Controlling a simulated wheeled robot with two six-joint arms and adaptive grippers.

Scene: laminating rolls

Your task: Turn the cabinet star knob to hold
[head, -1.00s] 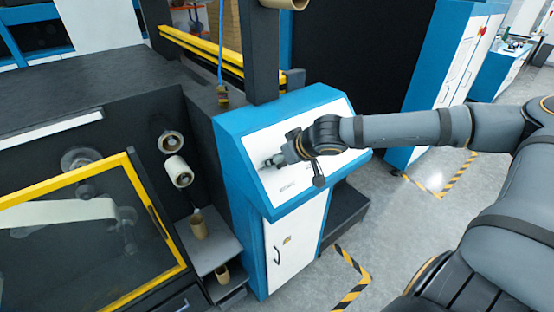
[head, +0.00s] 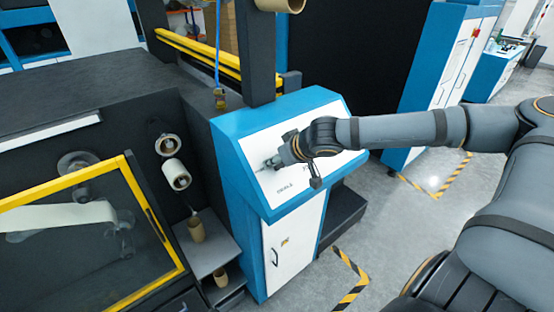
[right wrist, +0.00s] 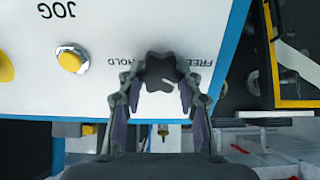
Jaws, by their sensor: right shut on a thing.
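The dark star knob (right wrist: 160,72) sits on the white sloped panel of the blue cabinet (head: 285,118), with a short white mark on its face. In the right wrist view, the upside-down labels HOLD and FREE are printed on either side of it, HOLD to the left and FREE to the right. The white mark points toward neither label clearly. My right gripper (right wrist: 158,92) is shut on the knob, with a finger on each side. In the head view my right gripper (head: 275,162) is at the panel and hides the knob. My left gripper is out of view.
A yellow button (right wrist: 71,60) labelled JOG is on the same panel, left of the knob in the right wrist view. A machine with a yellow-framed clear door (head: 130,160) stands left of the cabinet. Floor with striped tape (head: 350,280) is open at the right.

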